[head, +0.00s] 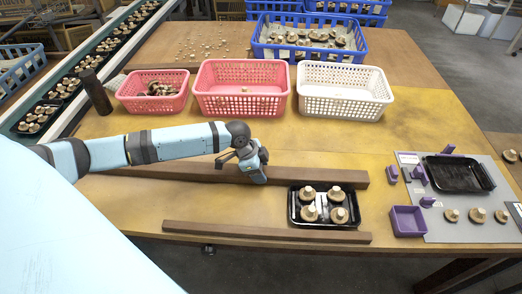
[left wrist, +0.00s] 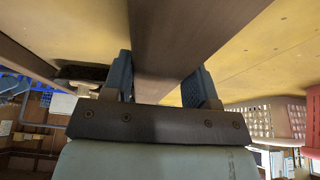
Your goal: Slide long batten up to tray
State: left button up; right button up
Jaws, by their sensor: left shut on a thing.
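The long dark brown batten (head: 318,176) lies left to right across the yellow table in the head view. The black tray (head: 293,213) holds several pale-stemmed mushrooms and sits just in front of its right part. I cannot tell whether the batten touches the tray's back rim. My left gripper (head: 257,174) is shut on the batten, left of the tray. In the left wrist view the batten (left wrist: 172,40) runs between the two blue fingers. A shorter batten (head: 260,232) lies in front of the tray, near the table's front edge. My right gripper is not in view.
Pink baskets (head: 240,102) (head: 135,95), a white basket (head: 345,95) and a blue crate (head: 275,50) stand behind. A grey mat (head: 445,228) with another black tray (head: 487,180), a purple box (head: 408,222) and mushrooms lies right. A dark cylinder (head: 96,92) stands left.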

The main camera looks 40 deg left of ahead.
pick_arm(q)
jog(key=shift+s+d+f, duration=0.1)
jog(key=shift+s+d, duration=0.05)
jog(key=shift+s, duration=0.2)
jog(key=o, duration=1.3)
jog(key=shift+r, duration=0.2)
jog(key=shift+p+v, duration=0.7)
jog(key=shift+v, duration=6.05)
jog(key=shift+s, duration=0.1)
